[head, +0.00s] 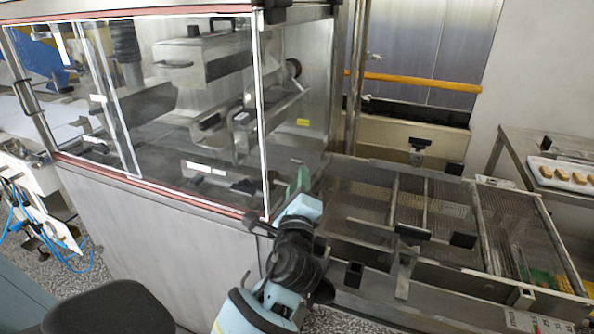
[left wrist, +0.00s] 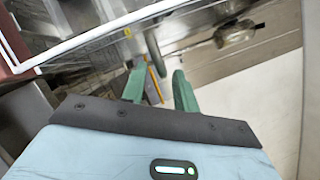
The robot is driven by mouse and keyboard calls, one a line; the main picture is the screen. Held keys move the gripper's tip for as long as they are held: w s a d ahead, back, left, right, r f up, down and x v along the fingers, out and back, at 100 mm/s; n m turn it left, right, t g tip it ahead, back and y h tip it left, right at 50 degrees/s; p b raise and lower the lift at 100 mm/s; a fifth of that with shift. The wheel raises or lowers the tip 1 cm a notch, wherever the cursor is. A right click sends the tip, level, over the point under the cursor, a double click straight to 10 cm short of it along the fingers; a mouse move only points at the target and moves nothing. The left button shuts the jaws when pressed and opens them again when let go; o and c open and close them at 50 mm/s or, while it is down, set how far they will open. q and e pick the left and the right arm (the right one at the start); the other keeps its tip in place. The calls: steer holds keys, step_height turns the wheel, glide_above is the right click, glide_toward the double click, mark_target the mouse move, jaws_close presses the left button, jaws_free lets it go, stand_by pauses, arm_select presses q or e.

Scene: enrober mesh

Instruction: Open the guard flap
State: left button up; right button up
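The guard flap appears to be the large clear panel (head: 200,110) with white edges on the front of the steel enrober housing. It hangs down, with its lower edge along a red strip, and looks closed. My left gripper (head: 301,180) is just right of the panel's lower right corner, its green fingers pointing up. In the left wrist view, the fingers (left wrist: 158,85) are spread with a gap and hold nothing that I can see. A white panel edge (left wrist: 100,38) runs left of them, seemingly apart. My right gripper is not in view.
A wire mesh conveyor (head: 365,195) with metal rails and black brackets extends right of the housing. A side table (head: 545,185) at far right bears a tray of small brown pieces. A yellow-orange bar (head: 420,84) crosses behind. Blue cables (head: 85,260) hang at the left.

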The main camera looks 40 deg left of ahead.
arm_select(q)
steer(key=shift+x, duration=1.6)
jaws_close()
